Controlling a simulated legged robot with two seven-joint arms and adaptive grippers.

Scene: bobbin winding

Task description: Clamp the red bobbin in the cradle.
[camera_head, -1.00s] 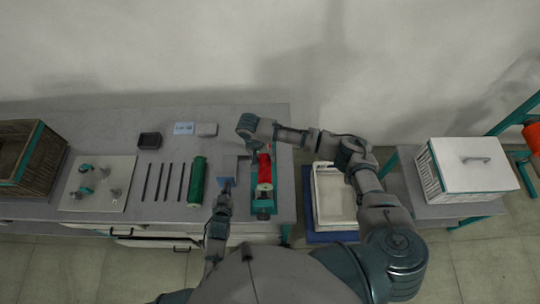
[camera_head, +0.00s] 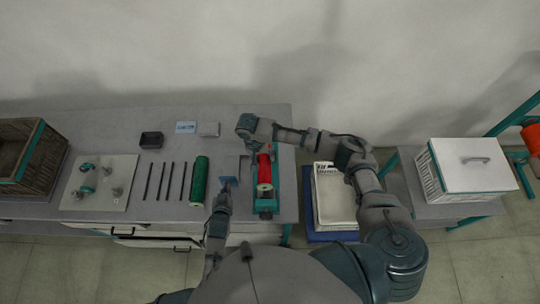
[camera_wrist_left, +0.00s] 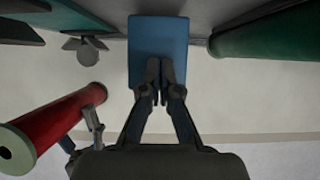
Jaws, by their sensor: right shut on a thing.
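The red bobbin (camera_head: 264,168) is over the teal cradle (camera_head: 266,204) at the right end of the bench. In the left wrist view the bobbin (camera_wrist_left: 50,130) appears apart from the cradle's teal parts. My right gripper (camera_head: 257,148) is shut on the bobbin near its far end; its fingers also show in the left wrist view (camera_wrist_left: 93,122). My left gripper (camera_head: 226,187) is left of the cradle. Its fingers (camera_wrist_left: 160,75) are together in front of a blue piece (camera_wrist_left: 158,35); I cannot tell whether they grip it.
A green bobbin (camera_head: 199,180) and several dark rods (camera_head: 165,181) lie to the left. A pegged plate (camera_head: 97,183), a wooden crate (camera_head: 30,160) and a small black tray (camera_head: 151,140) are further left. A white item (camera_head: 335,195) stands right of the bench.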

